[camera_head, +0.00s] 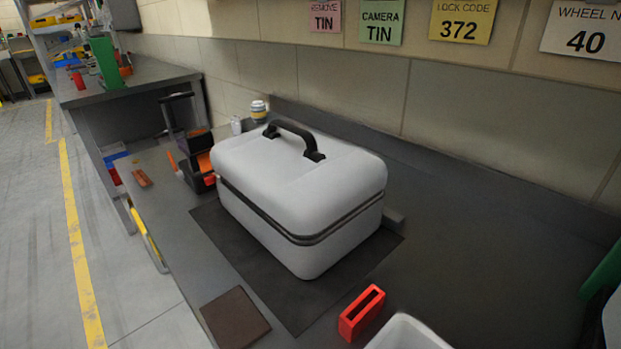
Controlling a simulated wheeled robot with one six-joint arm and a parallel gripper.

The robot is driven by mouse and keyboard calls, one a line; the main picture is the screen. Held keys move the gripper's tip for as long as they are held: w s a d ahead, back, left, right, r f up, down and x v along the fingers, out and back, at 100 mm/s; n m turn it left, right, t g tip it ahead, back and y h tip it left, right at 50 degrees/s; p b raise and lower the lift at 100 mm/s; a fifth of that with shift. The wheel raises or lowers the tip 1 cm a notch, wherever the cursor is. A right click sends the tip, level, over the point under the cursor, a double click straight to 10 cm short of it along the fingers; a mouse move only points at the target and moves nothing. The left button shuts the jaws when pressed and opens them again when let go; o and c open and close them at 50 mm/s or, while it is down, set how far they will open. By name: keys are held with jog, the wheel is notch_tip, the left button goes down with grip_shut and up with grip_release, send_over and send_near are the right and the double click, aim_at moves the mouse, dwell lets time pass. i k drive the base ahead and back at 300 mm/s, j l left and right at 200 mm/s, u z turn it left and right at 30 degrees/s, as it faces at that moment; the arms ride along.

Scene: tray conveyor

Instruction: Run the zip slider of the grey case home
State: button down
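The grey case (300,185) stands on a dark mat (225,230) on the grey bench. Its lid is down, and a black carry handle (295,136) arches over the top. A dark zip band (265,215) runs around its side below the lid. The far sides of the case are hidden. My gripper does not show in this view.
A red slotted block (361,313), a brown square pad (234,318) and a white container (408,333) lie in front of the case. Black and orange items (198,160) and a small jar (259,110) stand behind it. Signs (462,20) hang on the wall. The bench right of the case is mostly clear.

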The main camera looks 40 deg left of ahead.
aim_at(215, 177)
jog(key=u, duration=1.35)
